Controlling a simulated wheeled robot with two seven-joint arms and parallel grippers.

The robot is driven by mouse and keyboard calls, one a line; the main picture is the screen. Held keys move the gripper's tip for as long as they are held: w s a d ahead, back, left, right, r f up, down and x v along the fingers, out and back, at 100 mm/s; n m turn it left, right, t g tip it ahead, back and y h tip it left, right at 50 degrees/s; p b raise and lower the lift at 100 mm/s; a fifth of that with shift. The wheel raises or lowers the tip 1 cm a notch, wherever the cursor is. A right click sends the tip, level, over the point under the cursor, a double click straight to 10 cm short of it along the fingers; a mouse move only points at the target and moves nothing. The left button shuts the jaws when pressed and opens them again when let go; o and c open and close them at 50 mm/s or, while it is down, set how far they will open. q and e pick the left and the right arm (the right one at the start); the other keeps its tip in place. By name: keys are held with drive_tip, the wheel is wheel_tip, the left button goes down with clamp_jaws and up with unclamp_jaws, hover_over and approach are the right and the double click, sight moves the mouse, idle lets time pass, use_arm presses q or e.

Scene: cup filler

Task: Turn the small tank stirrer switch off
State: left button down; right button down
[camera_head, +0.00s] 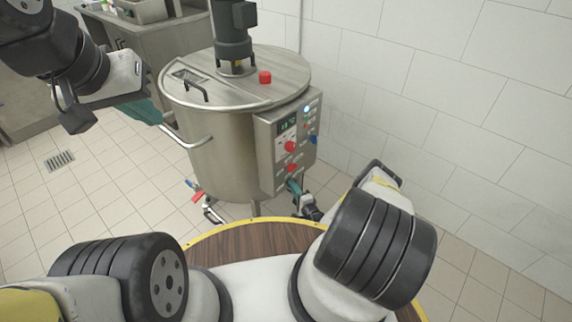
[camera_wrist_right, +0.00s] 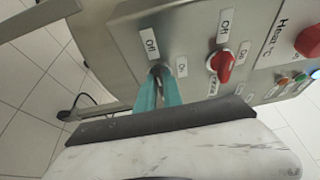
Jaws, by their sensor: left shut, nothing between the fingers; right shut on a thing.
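The small tank (camera_head: 215,150) is a steel drum with a grey control box (camera_head: 268,160) on its right side. In the right wrist view, my right gripper (camera_wrist_right: 160,88) has its teal fingers closed around a small switch (camera_wrist_right: 160,70) on the panel, between an "Off" and an "On" label. The fingers hide most of the switch, so its setting cannot be read. In the head view, the right gripper (camera_head: 294,187) is at the panel's lower end. My left gripper (camera_head: 145,112) is shut and empty, by the tank's left side.
A red switch (camera_wrist_right: 222,65) with its own Off label sits beside the held one, and a red heat knob (camera_wrist_right: 309,42) is further right. A red button (camera_head: 265,77) is on the lid. A red-handled valve (camera_head: 197,196) hangs low left. A tiled wall (camera_head: 420,110) stands right.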

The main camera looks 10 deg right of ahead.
idle(0.3)
drive_tip(key=c, duration=1.5)
unclamp_jaws()
drive_tip(key=v, duration=0.8)
drive_tip(key=shift+f, duration=0.1)
